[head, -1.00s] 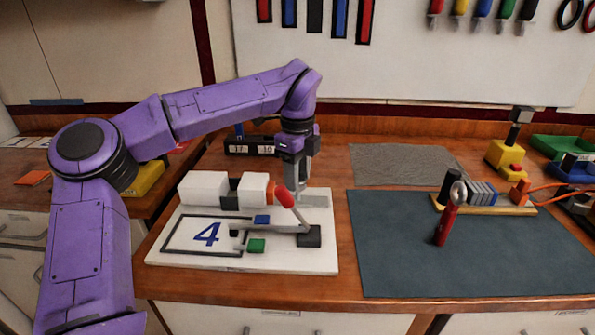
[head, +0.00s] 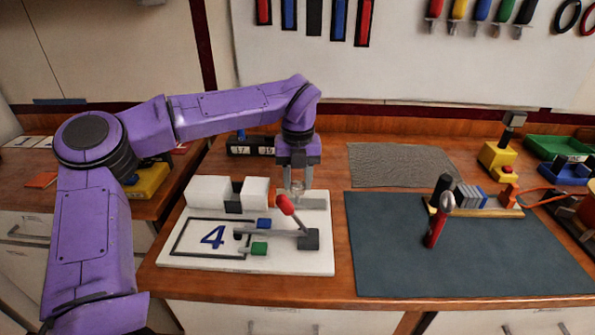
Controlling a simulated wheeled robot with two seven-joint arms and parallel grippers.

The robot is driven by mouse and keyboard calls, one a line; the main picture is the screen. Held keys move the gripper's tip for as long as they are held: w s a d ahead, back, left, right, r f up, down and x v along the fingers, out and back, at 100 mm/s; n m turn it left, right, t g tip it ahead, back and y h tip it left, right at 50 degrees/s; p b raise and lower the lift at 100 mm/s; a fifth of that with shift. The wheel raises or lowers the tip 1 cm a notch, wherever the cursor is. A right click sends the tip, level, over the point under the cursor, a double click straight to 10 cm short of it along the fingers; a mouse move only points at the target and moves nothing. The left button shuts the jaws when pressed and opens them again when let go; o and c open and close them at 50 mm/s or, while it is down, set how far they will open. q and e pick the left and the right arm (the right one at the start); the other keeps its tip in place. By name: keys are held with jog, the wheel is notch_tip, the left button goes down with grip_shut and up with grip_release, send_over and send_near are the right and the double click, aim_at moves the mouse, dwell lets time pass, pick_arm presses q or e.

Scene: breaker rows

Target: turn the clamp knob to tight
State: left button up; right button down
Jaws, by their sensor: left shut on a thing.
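A white board (head: 290,262) lies on the wooden bench. My left gripper (head: 297,184) points down over its back right part. Its two fingers are shut on a small greyish knob (head: 297,189), which I take for the clamp knob. The fingers partly hide it, and I cannot read any tight mark. A lever with a red handle (head: 286,205) stands tilted just in front of the fingers, its grey base (head: 308,239) on the board. My right gripper is not in view.
To the right are a dark mat (head: 460,265), a red-handled tool (head: 437,225) and a grey textured sheet (head: 400,165).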

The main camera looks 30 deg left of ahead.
aim_at(299, 182)
pick_arm(q)
jog(key=m+p, duration=0.1)
jog(key=m, duration=0.1)
jog(key=m+p, duration=0.4)
jog(key=shift+w+r, duration=0.15)
jog(key=shift+r, duration=0.25)
jog(key=shift+f+m+p, duration=0.15)
jog(key=shift+m+p, duration=0.95)
jog(key=shift+m, duration=0.3)
jog(key=o, duration=0.9)
jog(key=shift+o, duration=0.8)
jog(key=shift+f, duration=0.15)
notch_tip(299, 182, up, 11)
jog(key=b, duration=0.1)
jog(key=shift+f, duration=0.2)
